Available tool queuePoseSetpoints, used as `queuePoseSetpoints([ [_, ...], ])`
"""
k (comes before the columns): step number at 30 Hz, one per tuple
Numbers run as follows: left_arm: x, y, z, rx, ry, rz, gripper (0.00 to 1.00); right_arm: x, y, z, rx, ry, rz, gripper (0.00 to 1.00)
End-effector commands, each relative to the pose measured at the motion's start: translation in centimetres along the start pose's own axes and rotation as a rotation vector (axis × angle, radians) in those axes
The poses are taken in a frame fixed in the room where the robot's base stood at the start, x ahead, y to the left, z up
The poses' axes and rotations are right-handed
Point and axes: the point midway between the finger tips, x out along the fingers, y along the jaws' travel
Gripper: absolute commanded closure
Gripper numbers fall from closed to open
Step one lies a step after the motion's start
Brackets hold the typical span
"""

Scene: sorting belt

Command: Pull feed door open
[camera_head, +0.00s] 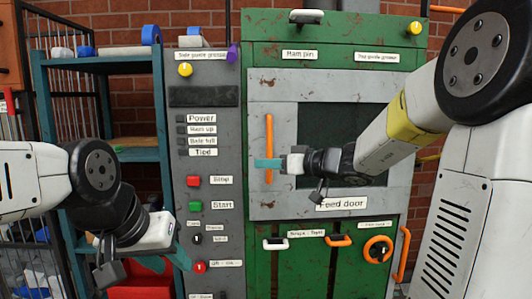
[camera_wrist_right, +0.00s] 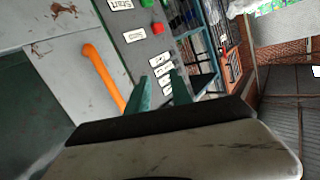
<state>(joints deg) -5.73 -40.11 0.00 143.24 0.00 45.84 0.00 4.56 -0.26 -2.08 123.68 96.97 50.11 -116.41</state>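The feed door (camera_head: 341,203) is a grey scuffed panel with a dark window, set in a green machine; it looks shut. Its orange vertical handle (camera_head: 268,135) is on the door's left side. My right gripper (camera_head: 266,163) is at the handle's lower half, its teal fingertips overlapping it in the head view. In the right wrist view the two fingers (camera_wrist_right: 160,90) are apart with nothing seen between them. The handle (camera_wrist_right: 103,75) there lies left of both fingers, close to the left one; contact cannot be told. My left gripper (camera_head: 180,257) hangs low at left, its opening unclear.
A grey control panel (camera_head: 206,150) with buttons and labels stands left of the door. Below the door are a white handle (camera_head: 275,243), an orange handle (camera_head: 338,240) and an orange-ringed knob (camera_head: 378,249). A teal shelf (camera_head: 135,155) stands further left.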

Motion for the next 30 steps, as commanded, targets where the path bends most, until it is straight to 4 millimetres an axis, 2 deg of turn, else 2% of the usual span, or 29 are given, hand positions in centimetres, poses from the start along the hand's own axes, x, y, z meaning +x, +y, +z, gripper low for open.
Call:
queuePoseSetpoints([
  [1,0.0,0.0,0.0,0.0,0.0,0.0,0.64,0.7,2.4,-0.5,-0.026,0.048,0.041,0.73],
  [3,0.0,0.0,0.0,0.0,0.0,0.0,0.64,1.1,5.2,-1.2,-0.073,0.105,0.099,0.73],
  [6,0.0,0.0,0.0,0.0,0.0,0.0,0.64,1.4,8.0,-1.8,-0.123,0.155,0.168,0.73],
  [9,0.0,0.0,0.0,0.0,0.0,0.0,0.64,1.4,9.5,-2.1,-0.15,0.178,0.208,0.73],
  [14,0.0,0.0,0.0,0.0,0.0,0.0,0.64,2.6,10.2,-2.4,-0.162,0.184,0.219,0.73],
  [24,0.0,0.0,0.0,0.0,0.0,0.0,0.64,7.6,11.2,-3.5,-0.16,0.183,0.218,0.73],
  [30,0.0,0.0,0.0,0.0,0.0,0.0,0.64,8.8,11.4,-3.7,-0.16,0.183,0.218,0.73],
])
